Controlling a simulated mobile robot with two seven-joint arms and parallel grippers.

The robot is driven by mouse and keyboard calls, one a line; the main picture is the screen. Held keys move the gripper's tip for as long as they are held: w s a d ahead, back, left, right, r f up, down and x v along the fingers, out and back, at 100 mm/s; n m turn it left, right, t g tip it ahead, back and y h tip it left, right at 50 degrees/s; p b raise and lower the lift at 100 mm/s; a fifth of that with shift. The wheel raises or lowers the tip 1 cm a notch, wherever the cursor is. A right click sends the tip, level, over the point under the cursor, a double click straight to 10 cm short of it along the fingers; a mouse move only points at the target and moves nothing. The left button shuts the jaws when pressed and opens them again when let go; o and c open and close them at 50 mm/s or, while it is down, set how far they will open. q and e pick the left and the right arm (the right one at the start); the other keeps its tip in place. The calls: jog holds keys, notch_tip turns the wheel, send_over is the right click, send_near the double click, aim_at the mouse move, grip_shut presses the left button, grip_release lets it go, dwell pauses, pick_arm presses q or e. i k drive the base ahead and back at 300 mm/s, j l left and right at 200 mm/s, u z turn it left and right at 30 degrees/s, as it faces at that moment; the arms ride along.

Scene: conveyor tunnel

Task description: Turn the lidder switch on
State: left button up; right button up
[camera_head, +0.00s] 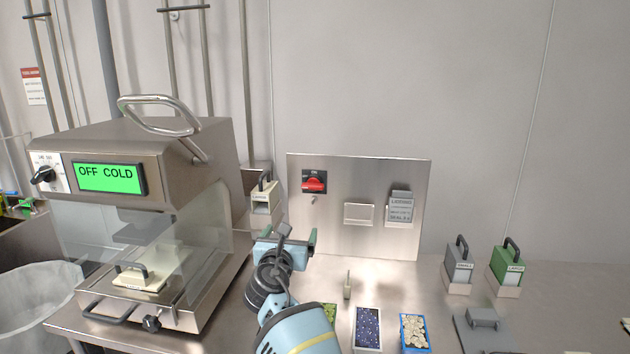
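A red rotary switch (314,184) with a dark plate marked ON above it is on the upper left of a steel wall panel (345,232). Its small lettering is hard to read. The lidder machine (110,150) stands at left. Its green display (108,178) reads "OFF COLD", and a black knob (44,175) is on its front left. My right gripper (285,238), whose arm rises from the bottom middle, is below and left of the red switch, apart from it. Its two teal fingers are spread, with nothing seen between them. My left gripper is not in view.
A beige handled block (264,200) stands behind my gripper. Grey (459,266) and green (508,264) handled blocks stand at right. Trays of blue (367,328) and pale (414,333) pieces lie in front. The bench between panel and trays is mostly clear.

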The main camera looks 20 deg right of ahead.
aim_at(313, 184)
jog(key=i+l, duration=0.85)
jog(key=l, duration=0.2)
